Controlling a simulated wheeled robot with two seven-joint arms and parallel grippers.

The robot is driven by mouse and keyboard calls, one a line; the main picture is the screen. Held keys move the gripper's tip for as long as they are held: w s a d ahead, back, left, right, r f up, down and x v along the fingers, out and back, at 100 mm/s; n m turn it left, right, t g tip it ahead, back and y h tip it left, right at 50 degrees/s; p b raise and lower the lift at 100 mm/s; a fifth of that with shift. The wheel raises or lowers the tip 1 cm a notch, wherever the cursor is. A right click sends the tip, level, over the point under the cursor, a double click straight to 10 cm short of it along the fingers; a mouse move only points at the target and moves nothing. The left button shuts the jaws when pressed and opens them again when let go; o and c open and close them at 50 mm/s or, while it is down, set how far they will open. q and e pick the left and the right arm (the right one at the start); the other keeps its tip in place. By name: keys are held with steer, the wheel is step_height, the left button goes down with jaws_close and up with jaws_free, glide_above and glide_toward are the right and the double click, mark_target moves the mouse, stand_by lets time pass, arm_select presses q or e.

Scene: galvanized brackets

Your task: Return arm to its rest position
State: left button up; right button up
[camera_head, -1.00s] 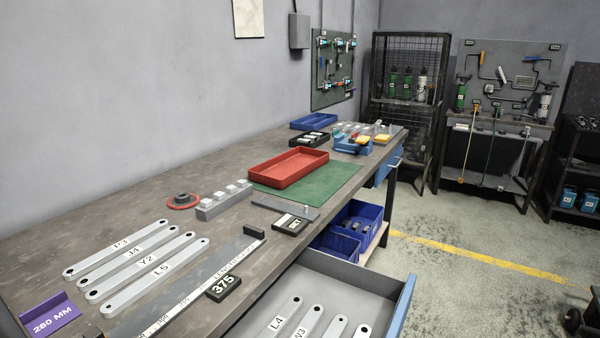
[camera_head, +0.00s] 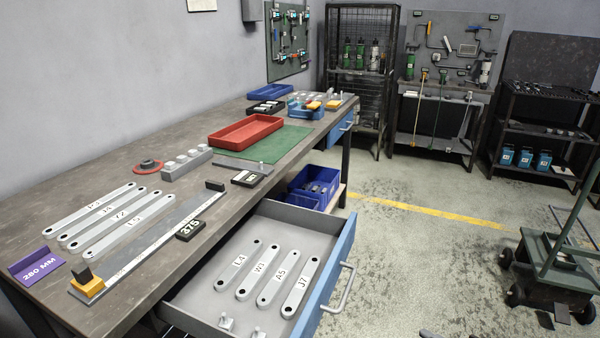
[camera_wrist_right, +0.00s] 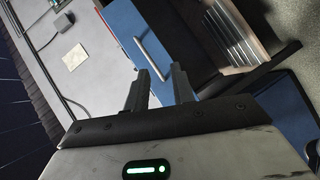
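My right gripper (camera_wrist_right: 160,72) shows in the right wrist view with its two dark fingers apart and nothing visible between them. A blue panel with a bar handle (camera_wrist_right: 152,58) lies beyond its fingers. In the head view, an open grey drawer (camera_head: 325,222) with a blue front holds several grey link bars, labelled L4 (camera_head: 238,266), W3 (camera_head: 258,272), A5 (camera_head: 278,278) and J7 (camera_head: 300,287). More labelled bars (camera_head: 115,232) lie side by side on the bench. I cannot make out my left gripper in either view.
The workbench (camera_head: 190,120) carries a measuring rail (camera_head: 150,245), a 375 display (camera_head: 190,230), a purple 280 MM sign (camera_head: 38,265), a red tray (camera_head: 245,131) and a green mat (camera_head: 285,138). The drawer juts into the aisle. A dark green cart (camera_head: 555,265) stands right; open floor lies between.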

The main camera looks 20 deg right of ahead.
steer(key=s+a+r+m+g+h, duration=0.2)
steer(key=s+a+m+g+h, duration=0.2)
steer(key=s+a+m+g, duration=0.9)
steer(key=w+a+f+m+t+y, duration=0.2)
steer(key=w+a+f+t, duration=0.3)
steer(key=w+a+t, duration=0.3)
steer(key=shift+t+y, duration=0.5)
steer(key=shift+t, duration=0.3)
steer(key=shift+d, duration=0.1)
stand_by(5.0)
